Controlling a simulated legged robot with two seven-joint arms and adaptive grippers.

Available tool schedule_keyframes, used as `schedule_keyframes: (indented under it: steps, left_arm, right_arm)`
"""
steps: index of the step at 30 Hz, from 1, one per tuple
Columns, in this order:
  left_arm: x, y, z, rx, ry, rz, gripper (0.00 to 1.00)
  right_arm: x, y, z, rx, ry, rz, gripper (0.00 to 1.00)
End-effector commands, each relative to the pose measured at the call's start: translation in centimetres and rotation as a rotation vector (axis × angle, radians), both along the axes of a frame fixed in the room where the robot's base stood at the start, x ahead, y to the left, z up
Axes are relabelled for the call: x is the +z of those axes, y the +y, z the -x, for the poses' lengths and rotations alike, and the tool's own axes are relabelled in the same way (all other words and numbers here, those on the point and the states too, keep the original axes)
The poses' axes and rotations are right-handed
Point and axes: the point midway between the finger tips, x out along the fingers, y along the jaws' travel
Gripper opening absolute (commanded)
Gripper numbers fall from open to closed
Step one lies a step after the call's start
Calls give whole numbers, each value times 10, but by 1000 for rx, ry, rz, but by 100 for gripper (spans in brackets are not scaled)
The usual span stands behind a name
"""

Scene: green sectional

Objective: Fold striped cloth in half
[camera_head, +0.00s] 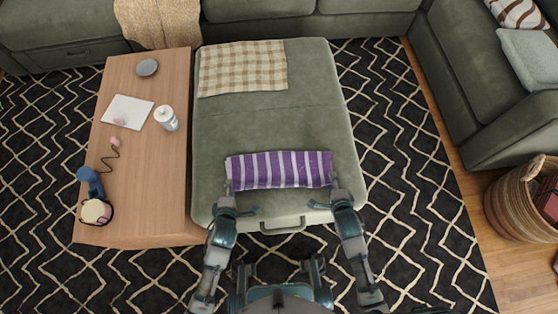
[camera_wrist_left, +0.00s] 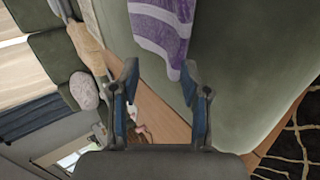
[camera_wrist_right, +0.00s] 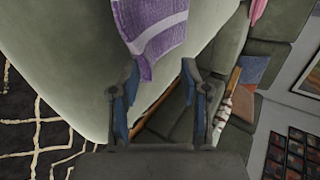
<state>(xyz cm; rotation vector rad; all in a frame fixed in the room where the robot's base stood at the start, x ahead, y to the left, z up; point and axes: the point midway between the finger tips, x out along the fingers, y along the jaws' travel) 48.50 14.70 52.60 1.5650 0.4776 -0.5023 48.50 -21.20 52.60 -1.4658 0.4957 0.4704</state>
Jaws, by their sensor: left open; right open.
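The purple and white striped cloth (camera_head: 280,169) lies as a wide strip on the green ottoman (camera_head: 270,125), near its front edge. My left gripper (camera_head: 229,190) is at the cloth's near left corner. In the left wrist view the open left gripper (camera_wrist_left: 160,75) has a corner of the cloth (camera_wrist_left: 165,30) just beyond its fingertips. My right gripper (camera_head: 334,186) is at the near right corner. In the right wrist view the open right gripper (camera_wrist_right: 159,72) has the other cloth corner (camera_wrist_right: 152,30) at its fingertips. I cannot tell whether either gripper touches the cloth.
A beige checked cloth (camera_head: 243,67) lies at the ottoman's far left. A wooden table (camera_head: 140,190) on the left holds a white bottle (camera_head: 166,118), a grey dish (camera_head: 147,67) and a blue lamp (camera_head: 90,180). The ottoman's middle is clear. A woven basket (camera_head: 515,205) stands at right.

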Motion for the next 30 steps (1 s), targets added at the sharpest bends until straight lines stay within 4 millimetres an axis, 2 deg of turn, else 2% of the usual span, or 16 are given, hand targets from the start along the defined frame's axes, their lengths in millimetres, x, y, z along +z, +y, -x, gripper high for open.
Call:
schedule_keyframes:
  steps: [5, 7, 11, 21, 25, 30]
  left_arm:
    - [1, 0, 1, 1, 0, 1, 46]
    - [8, -1, 3, 1, -2, 3, 46]
    - [28, -1, 11, 3, -1, 6, 46]
    - [74, 0, 48, 2, 1, 3, 46]
    - [87, 0, 57, 1, 0, 2, 46]
    - [90, 0, 60, 0, 2, 0, 46]
  right_arm:
    - [1, 0, 0, -1, 0, -1, 46]
    - [7, 1, 3, 0, -1, -2, 46]
    - [28, 0, 11, -3, -2, -4, 46]
    - [74, 0, 48, -1, 0, -2, 46]
    - [86, 0, 57, -1, 1, -1, 46]
    - [90, 0, 60, 0, 1, 0, 46]
